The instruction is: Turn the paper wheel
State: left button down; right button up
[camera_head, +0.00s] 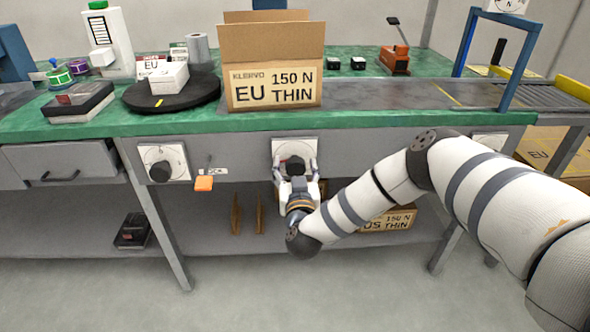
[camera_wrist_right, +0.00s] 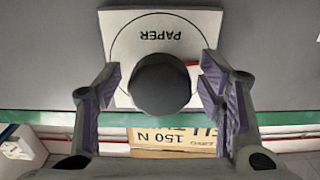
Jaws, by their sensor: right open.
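The paper wheel (camera_wrist_right: 161,84) is a dark round knob on a white plate marked PAPER (camera_wrist_right: 205,22), which shows upside down in the right wrist view. In the head view the wheel (camera_head: 292,166) is on the bench's front panel, partly covered by my right gripper (camera_head: 295,178). My right gripper also shows in the right wrist view (camera_wrist_right: 163,100), with its two fingers open on either side of the knob. A gap shows between each finger and the knob in that view. My left gripper is not in view.
Another dark knob (camera_head: 160,170) on a white plate and an orange lever (camera_head: 204,183) are left of the wheel. An open carton (camera_head: 275,65) stands on the green bench (camera_head: 400,119) above. Cartons lie on the lower shelf behind my right arm.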

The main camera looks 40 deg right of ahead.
jog(key=c, duration=1.2)
jog(key=shift+m, duration=0.3)
jog(key=m, duration=0.3)
jog(key=shift+m, duration=2.4)
jog(key=shift+a, duration=0.1)
jog(key=o, duration=1.2)
